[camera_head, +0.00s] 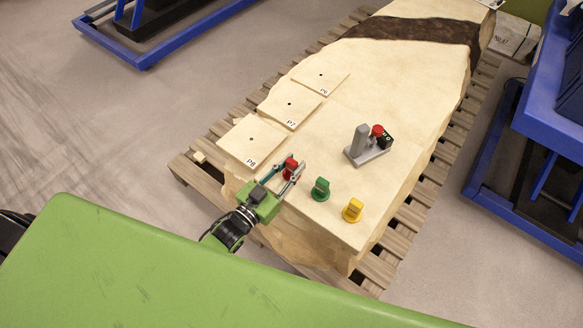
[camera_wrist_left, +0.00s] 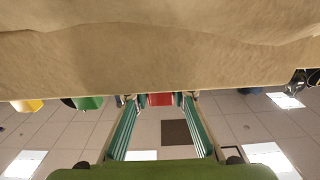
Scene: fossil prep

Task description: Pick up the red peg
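The red peg (camera_head: 290,168) stands on the pale stone slab (camera_head: 345,100), near its front left part. My left gripper (camera_head: 288,164) reaches in from the front left with its two fingers apart, one on each side of the red peg. In the left wrist view, the red peg (camera_wrist_left: 160,99) shows between the open fingertips, with small gaps on both sides. It is partly hidden by the fingers in the head view. My right gripper is not in view.
A green peg (camera_head: 320,189) and a yellow peg (camera_head: 352,210) stand to the right. A grey fixture (camera_head: 366,150) with a red-topped part stands behind. Flat plates P8 (camera_head: 250,141), P7 (camera_head: 289,104) and P6 (camera_head: 320,76) line the left edge. A wooden pallet (camera_head: 408,217) lies beneath.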

